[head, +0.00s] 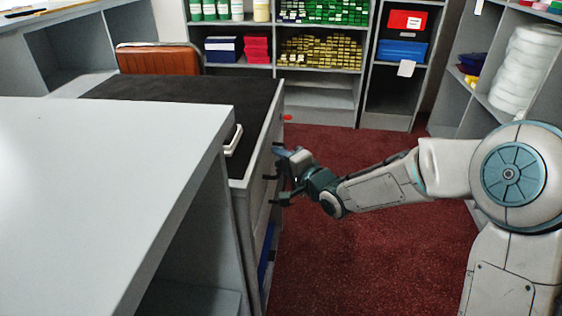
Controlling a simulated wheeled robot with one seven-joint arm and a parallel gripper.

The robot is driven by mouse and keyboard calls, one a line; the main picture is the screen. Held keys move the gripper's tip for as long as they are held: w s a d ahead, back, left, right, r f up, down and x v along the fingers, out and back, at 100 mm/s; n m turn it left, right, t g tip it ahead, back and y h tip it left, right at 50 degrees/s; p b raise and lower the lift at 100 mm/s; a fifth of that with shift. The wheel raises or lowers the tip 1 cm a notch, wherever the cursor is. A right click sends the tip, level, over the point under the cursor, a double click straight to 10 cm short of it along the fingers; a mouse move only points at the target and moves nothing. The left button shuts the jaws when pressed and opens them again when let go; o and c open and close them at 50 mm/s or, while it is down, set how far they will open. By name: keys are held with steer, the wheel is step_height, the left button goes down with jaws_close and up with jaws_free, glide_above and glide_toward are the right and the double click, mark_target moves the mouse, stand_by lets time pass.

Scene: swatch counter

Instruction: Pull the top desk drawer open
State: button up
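The desk (170,89) has a dark top and a grey frame, and its drawer side faces right, seen at a steep slant. The top drawer's front (263,152) is a narrow grey strip below the top edge and looks closed. My gripper (281,151) is at the upper part of this drawer side, its dark fingertips close to the front. They cover the spot where a top handle might be, and contact cannot be made out. Small dark handles (269,177) stick out lower down. The finger gap is too small to read.
A brown chair back (158,60) stands behind the desk. Shelves (317,92) line the back and right. The red carpet (370,245) right of the desk is clear.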

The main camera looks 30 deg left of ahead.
jaws_close()
steer(key=shift+d, duration=0.1)
